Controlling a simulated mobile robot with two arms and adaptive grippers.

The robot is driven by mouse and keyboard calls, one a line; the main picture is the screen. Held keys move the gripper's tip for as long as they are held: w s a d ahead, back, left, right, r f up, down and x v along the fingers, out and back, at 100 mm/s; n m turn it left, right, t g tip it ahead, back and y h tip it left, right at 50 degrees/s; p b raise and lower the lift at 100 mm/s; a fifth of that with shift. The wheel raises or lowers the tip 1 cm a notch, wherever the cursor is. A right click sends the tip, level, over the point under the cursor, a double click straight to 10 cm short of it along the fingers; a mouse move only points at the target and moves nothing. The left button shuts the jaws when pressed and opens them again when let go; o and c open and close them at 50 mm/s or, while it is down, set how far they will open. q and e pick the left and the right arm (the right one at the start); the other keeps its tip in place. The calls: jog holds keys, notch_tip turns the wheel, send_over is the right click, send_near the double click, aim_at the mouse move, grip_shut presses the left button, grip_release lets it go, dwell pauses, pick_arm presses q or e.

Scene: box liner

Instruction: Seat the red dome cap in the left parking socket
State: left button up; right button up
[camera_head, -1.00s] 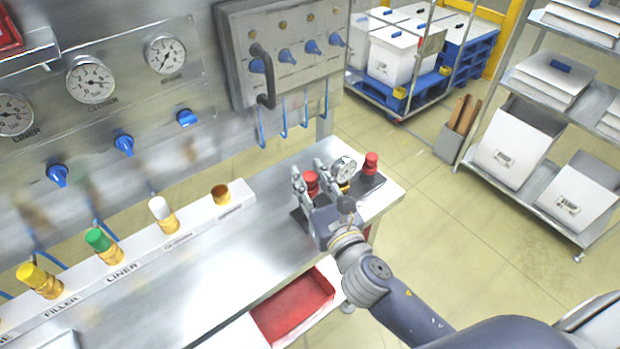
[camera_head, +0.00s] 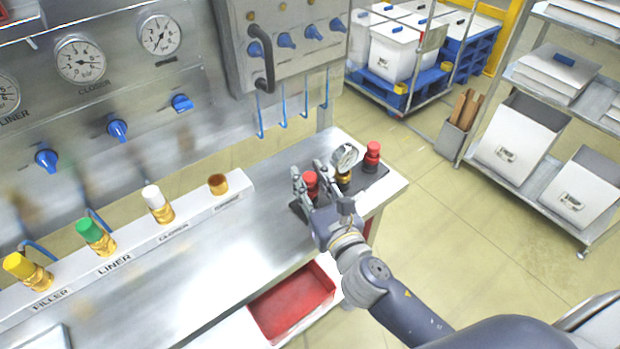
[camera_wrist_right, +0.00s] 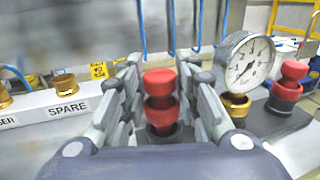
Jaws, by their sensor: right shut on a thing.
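The red dome cap (camera_head: 311,181) stands upright between the fingers of my right gripper (camera_head: 310,182), at the left of the dark parking plate (camera_head: 376,181). In the right wrist view the cap (camera_wrist_right: 161,85) has a finger on each side, and its lower red flange sits at a dark socket ring (camera_wrist_right: 163,132). I cannot tell whether it is fully down. A second red cap (camera_head: 373,150) stands on the plate's right end. A pressure gauge (camera_head: 345,157) on a brass fitting stands between the two caps. My left gripper is not in view.
A white rail on the left carries yellow (camera_head: 24,269), green (camera_head: 93,234) and white (camera_head: 156,201) capped brass connectors, plus a bare brass SPARE fitting (camera_head: 218,184). A red-lined drawer (camera_head: 292,300) is at the bench front. The bench middle is clear.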

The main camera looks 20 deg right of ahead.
jog(key=shift+f+b, duration=0.6)
jog(key=shift+f, duration=0.25)
jog(key=o, duration=1)
jog(key=shift+c, duration=0.2)
jog(key=shift+s, duration=0.15)
jog(key=s+d, duration=0.1)
jog(key=s, duration=1)
jog(key=shift+s, duration=0.35)
